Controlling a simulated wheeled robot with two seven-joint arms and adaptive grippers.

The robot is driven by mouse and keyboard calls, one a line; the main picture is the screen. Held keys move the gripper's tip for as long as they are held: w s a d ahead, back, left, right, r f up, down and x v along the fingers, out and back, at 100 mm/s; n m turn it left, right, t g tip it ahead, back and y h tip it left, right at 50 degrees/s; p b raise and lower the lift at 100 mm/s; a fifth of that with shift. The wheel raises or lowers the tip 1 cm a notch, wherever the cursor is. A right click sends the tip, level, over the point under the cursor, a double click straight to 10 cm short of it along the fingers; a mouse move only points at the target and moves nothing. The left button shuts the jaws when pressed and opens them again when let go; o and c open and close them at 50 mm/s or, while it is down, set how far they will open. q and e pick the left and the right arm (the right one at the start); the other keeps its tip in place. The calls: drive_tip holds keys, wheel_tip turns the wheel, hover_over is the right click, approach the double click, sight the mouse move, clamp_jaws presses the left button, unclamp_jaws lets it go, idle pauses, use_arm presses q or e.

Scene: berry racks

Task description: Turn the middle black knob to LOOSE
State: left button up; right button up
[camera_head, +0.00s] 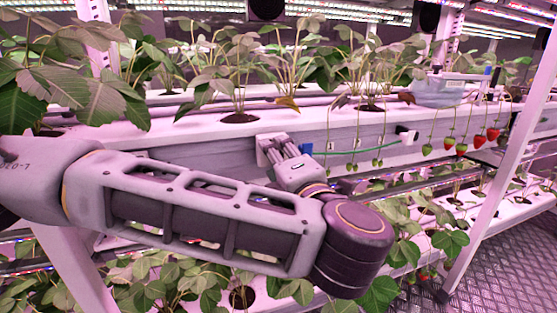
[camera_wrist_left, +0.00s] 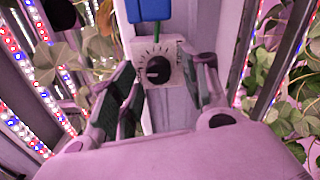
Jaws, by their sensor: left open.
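The black knob (camera_wrist_left: 158,70) sits on a white square dial plate (camera_wrist_left: 163,50) with dark tick marks around it, in the left wrist view. The lettering on the plate is too small to read. My left gripper (camera_wrist_left: 165,82) is open, with one finger on each side of the plate and knob. Whether the fingers touch the knob, I cannot tell. In the head view my left gripper (camera_head: 277,148) is at the front face of the rack's trough, and it hides the knob there. My right gripper is not in view.
A blue block (camera_wrist_left: 150,9) with a green line lies just beyond the dial. A white trough (camera_head: 225,132) with strawberry plants runs across the rack. Red berries (camera_head: 480,141) hang at the right, near a clear container (camera_head: 440,90). A slanted white post (camera_head: 500,150) stands at the right.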

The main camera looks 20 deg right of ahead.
use_arm(q)
drive_tip(key=shift+s, duration=0.15)
drive_tip(key=s, duration=0.7)
idle(0.7)
drive_tip(key=shift+s+d, duration=0.1)
drive_tip(key=shift+d, duration=0.05)
idle(0.5)
